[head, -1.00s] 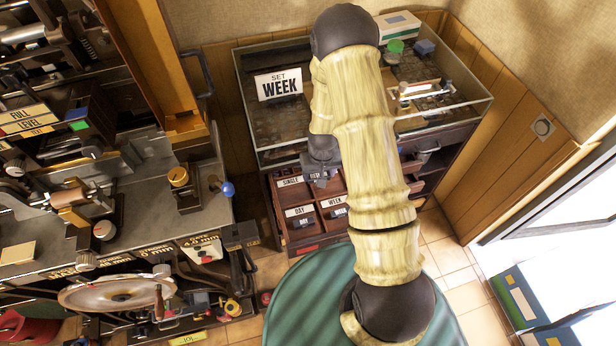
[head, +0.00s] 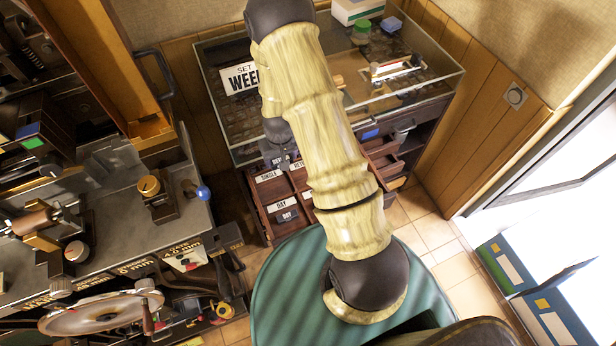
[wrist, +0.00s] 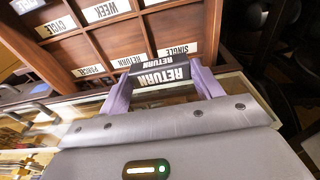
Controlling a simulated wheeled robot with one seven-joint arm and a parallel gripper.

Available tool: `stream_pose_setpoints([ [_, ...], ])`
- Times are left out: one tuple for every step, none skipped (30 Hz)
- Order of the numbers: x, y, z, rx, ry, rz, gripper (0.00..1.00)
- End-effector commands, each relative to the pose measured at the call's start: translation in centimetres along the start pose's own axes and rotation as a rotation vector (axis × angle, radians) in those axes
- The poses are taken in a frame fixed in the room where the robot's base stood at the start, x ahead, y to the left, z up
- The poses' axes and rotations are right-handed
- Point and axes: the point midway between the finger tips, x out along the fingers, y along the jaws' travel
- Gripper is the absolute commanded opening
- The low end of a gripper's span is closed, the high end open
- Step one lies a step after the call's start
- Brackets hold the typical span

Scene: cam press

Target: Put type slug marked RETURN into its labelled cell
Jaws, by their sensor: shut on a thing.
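My gripper (wrist: 160,81) is shut on the type slug marked RETURN (wrist: 161,73), a dark block with pale lettering, held between two purple fingers in the wrist view. The sectioned wooden tray (wrist: 134,33) lies just beyond it. A RETURN label (wrist: 131,60) shows on the tray's near edge, partly covered by the slug. Its cell looks empty in the part I see. In the head view my gripper (head: 281,157) is above the back edge of the tray (head: 263,222), partly behind my arm. I cannot tell the slug's height above the tray.
Labels SINGLE (wrist: 176,50), WEEK (wrist: 106,10) and CYCLE (wrist: 55,27) mark other cells. A glass-topped case (head: 437,85) stands directly behind the tray. A machine bench (head: 110,225) fills the left. A green round surface (head: 275,300) lies in front.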

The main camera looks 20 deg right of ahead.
Motion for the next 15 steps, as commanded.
stream_pose_setpoints([
  [1.1,0.7,-0.2,0.005,0.005,0.003,0.25],
  [1.4,1.0,-0.3,0.006,0.005,0.004,0.25],
  [1.7,1.6,-0.4,0.009,0.005,0.006,0.25],
  [2.0,1.9,-0.5,0.009,0.005,0.006,0.25],
  [2.2,2.3,-0.6,0.009,0.005,0.007,0.25],
  [2.4,2.7,-0.6,0.01,0.004,0.008,0.25],
  [2.6,3.0,-0.7,0.011,0.005,0.008,0.25],
  [2.8,3.3,-0.8,0.011,0.005,0.009,0.25],
  [3.0,3.7,-0.8,0.011,0.003,0.009,0.25],
  [3.1,4.1,-0.8,0.011,0.004,0.01,0.25],
  [3.2,4.4,-0.8,0.012,0.003,0.01,0.25],
  [3.4,4.8,-0.9,0.012,0.003,0.01,0.25],
  [3.5,5.0,-0.9,0.011,0.003,0.01,0.25],
  [3.7,5.3,-0.9,0.011,0.002,0.01,0.25],
  [3.9,5.6,-0.9,0.012,0.003,0.009,0.25],
])
